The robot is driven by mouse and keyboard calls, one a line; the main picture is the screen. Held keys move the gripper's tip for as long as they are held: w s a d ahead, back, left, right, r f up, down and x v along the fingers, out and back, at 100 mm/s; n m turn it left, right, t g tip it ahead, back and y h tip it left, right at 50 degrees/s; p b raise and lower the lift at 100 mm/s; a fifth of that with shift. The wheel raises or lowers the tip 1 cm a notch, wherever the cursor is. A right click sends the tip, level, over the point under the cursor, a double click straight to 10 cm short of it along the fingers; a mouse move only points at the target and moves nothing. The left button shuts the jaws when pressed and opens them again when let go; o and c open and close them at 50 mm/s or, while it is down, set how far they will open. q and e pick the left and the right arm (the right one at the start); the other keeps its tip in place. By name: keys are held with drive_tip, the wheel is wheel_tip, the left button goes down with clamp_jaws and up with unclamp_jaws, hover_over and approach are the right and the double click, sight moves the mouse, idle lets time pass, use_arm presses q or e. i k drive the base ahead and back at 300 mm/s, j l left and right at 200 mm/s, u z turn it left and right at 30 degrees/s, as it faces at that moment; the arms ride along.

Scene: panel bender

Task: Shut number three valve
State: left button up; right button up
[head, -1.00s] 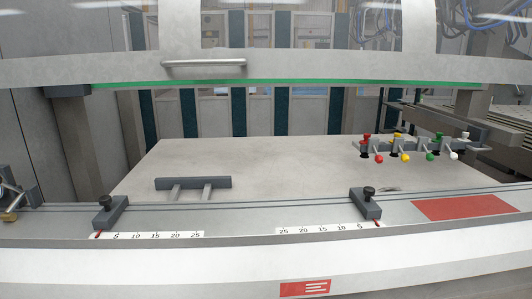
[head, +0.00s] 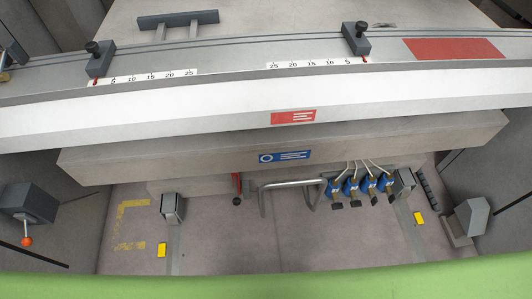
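A row of several blue valves (head: 350,187) hangs low under the front of the machine, right of centre. Each has a brass-coloured part and a dark handle pointing down, and thin white lines run up from them. The third valve from the left (head: 367,186) stands between its neighbours. No numbers are legible on the valves, and their handles are too small to tell whether any is open or shut. Neither of my grippers is in view.
A bent metal bar (head: 292,185) stands left of the valves, beside a red lever with a black knob (head: 237,201). Grey pedals or feet (head: 172,208) flank the area. A grey box with an orange knob (head: 27,215) is at left. The floor before the valves is clear.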

sight(374, 201)
drive_tip(key=l+z, duration=0.1)
drive_tip(key=z, duration=0.8)
drive_tip(key=i+l+z, duration=0.1)
drive_tip(key=z, duration=0.35)
drive_tip(key=l, duration=0.15)
